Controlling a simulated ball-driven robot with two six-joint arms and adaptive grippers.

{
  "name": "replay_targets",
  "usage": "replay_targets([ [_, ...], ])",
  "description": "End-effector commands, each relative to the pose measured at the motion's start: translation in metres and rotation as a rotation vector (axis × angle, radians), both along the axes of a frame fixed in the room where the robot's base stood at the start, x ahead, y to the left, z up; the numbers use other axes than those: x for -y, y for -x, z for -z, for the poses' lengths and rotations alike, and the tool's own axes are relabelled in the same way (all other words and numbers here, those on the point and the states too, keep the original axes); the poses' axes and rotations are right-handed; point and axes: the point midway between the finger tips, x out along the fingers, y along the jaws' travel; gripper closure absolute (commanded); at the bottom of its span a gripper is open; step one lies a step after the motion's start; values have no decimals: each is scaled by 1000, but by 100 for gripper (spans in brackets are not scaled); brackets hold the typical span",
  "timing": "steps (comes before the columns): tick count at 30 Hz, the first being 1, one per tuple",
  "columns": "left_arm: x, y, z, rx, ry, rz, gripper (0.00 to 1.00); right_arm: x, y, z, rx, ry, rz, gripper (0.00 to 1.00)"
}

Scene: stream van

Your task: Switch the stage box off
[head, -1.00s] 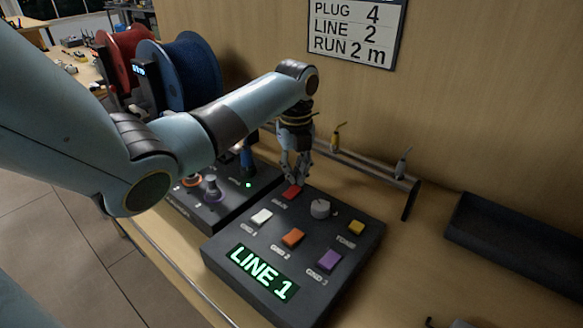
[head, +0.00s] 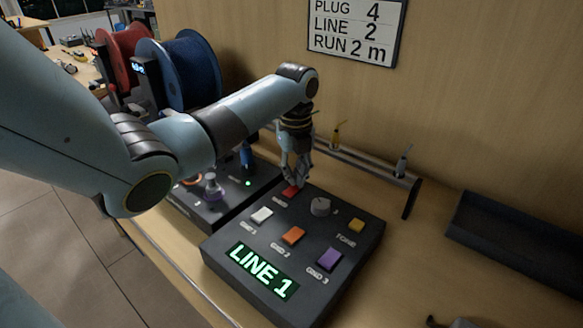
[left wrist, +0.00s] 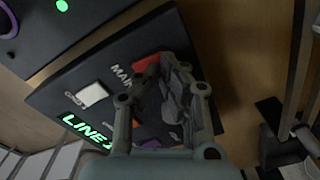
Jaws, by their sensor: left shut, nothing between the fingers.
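The dark box that I take for the stage box (head: 215,249) lies on the bench with its display (head: 262,272) lit green, reading LINE 1. A red switch (head: 290,190) sits at its back edge; the label MAIN stands beside it in the left wrist view (left wrist: 150,64). My left gripper (head: 298,183) points down with its fingers shut and empty, right at the red switch and partly covering it. I cannot tell whether the tips touch it. The wrist view shows the fingers (left wrist: 178,92) over the box, beside the switch. My right gripper is not in view.
The box also carries a grey knob (head: 320,207) and white (head: 262,217), orange (head: 293,236), purple (head: 330,259) and yellow (head: 356,227) buttons. A second dark box with a green light (head: 248,183) adjoins on the left. A rail (head: 375,172) stands behind; a dark tray (head: 515,243) lies right.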

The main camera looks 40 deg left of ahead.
Motion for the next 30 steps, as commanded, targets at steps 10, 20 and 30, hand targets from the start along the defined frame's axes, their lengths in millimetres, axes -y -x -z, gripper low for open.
replay_targets([
  [10, 0, 0, 6, 0, 0, 0, 100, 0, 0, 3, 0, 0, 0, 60],
  [20, 0, 0, 10, 0, 0, 0, 100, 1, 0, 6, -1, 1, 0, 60],
  [30, 0, 0, 9, 0, 0, 0, 100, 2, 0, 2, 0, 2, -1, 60],
])
